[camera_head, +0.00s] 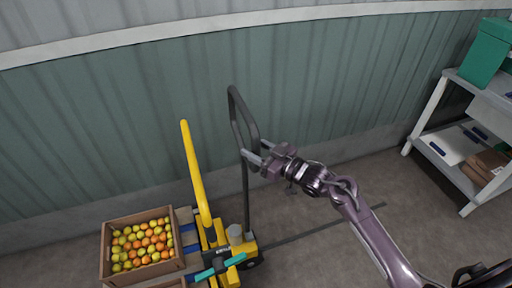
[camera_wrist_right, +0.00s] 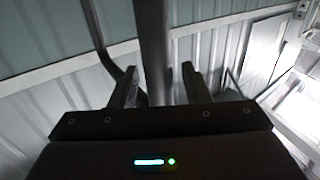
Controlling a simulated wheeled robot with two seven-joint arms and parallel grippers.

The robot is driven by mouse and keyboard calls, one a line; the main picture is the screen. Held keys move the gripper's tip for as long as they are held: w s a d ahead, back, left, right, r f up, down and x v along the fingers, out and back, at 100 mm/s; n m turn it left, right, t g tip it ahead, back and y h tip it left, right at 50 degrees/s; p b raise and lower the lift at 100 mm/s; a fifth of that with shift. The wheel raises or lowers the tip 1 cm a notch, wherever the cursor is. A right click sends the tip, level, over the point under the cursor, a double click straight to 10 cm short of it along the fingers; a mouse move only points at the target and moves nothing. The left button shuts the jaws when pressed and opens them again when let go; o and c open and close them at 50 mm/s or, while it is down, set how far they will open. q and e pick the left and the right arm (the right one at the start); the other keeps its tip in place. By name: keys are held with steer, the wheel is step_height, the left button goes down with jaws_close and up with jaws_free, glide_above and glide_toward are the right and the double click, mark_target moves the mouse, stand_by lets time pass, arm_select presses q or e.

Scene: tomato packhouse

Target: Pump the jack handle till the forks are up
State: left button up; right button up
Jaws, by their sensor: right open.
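The pallet jack has a yellow body (camera_head: 222,270) at the bottom of the head view. Its dark looped handle (camera_head: 237,112) stands upright from it, with a thick yellow bar (camera_head: 192,160) rising to its left. Blue fork parts (camera_head: 191,249) show beside the body, mostly hidden by crates, so their height is hard to tell. My right gripper (camera_head: 250,158) is open at the handle's side. In the right wrist view a handle bar (camera_wrist_right: 153,45) runs between the two open fingers (camera_wrist_right: 158,85); contact cannot be told. My left gripper is out of view.
A wooden crate (camera_head: 105,262) of orange and yellow-green tomatoes sits left of the jack, with another crate edge below. A ribbed wall (camera_head: 330,100) stands close behind. A white shelf unit (camera_head: 430,115) with a green box (camera_head: 485,52) is at right. Floor between is clear.

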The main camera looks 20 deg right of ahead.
steer(key=shift+c, duration=0.4)
jaws_close()
steer(key=d+f+m+t+b, duration=0.1)
steer(key=d+f+m+b, duration=0.1)
steer(key=d+b, duration=0.6)
steer(key=d+f+m+t+b, duration=0.1)
steer(key=d+f+b, duration=0.3)
steer(key=d+b, duration=0.5)
steer(key=w+d+m, duration=0.1)
steer(key=d, duration=1)
steer(key=shift+d+f+y, duration=0.15)
steer(key=shift+d+y, duration=0.2)
steer(key=shift+y, duration=0.05)
steer(key=shift+c, duration=0.8)
jaws_free()
steer(key=shift+o, duration=1.2)
steer(key=shift+r, duration=0.2)
